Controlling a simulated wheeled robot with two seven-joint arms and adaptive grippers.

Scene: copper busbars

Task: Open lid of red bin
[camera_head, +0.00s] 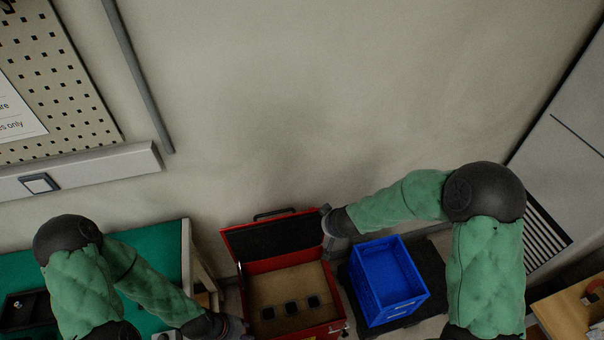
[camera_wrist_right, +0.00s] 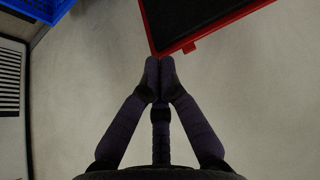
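The red bin (camera_head: 340,326) stands at the bottom middle of the head view. Its lid (camera_head: 272,238) is raised, with a dark inner face and a black handle on the top edge. The bin's inside is tan, with several dark square pieces in a row. My right gripper (camera_head: 331,222) is at the lid's right edge. In the right wrist view my right gripper (camera_wrist_right: 160,65) has its fingertips together, empty, close to the corner of the lid (camera_wrist_right: 190,44); whether they touch it I cannot tell. My left gripper (camera_head: 238,326) is at the bin's front left side, its fingers unclear.
A blue crate (camera_head: 388,281) stands right of the bin on a dark base (camera_head: 432,268). A green-topped table (camera_head: 160,240) is at the left. A wall (camera_head: 300,110) rises behind. A wooden surface (camera_head: 565,316) and grey cabinet (camera_head: 570,145) are at the right.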

